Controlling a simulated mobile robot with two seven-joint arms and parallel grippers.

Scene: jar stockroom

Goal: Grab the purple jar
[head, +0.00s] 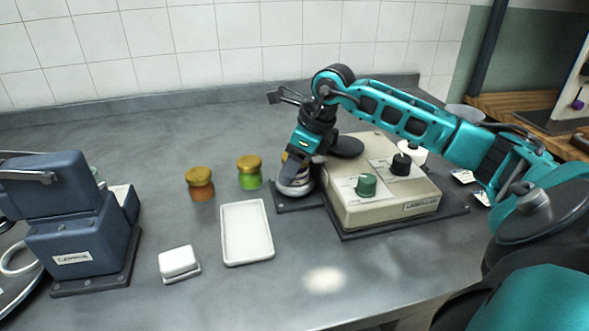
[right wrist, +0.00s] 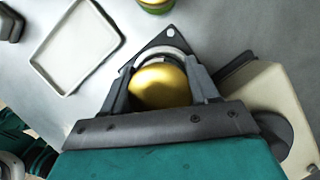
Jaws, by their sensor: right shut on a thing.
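My right gripper (head: 296,183) points down over the left end of the beige machine. It is shut on a gold-lidded jar (right wrist: 160,87), whose round lid sits between the two fingers in the right wrist view. The jar's body is hidden by the gripper and lid, so I cannot tell its colour. A grey ring and a dark plate corner show just beyond the lid. An orange jar (head: 200,187) and a green jar (head: 249,175), both gold-lidded, stand upright to the left, apart from the gripper. My left gripper is not in view.
The beige machine (head: 380,205) with green and black knobs stands on a dark base beside the gripper. A white tray (head: 247,257) and a small white block (head: 178,261) lie in front. A blue machine (head: 75,245) stands left. The grey counter behind the jars is clear.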

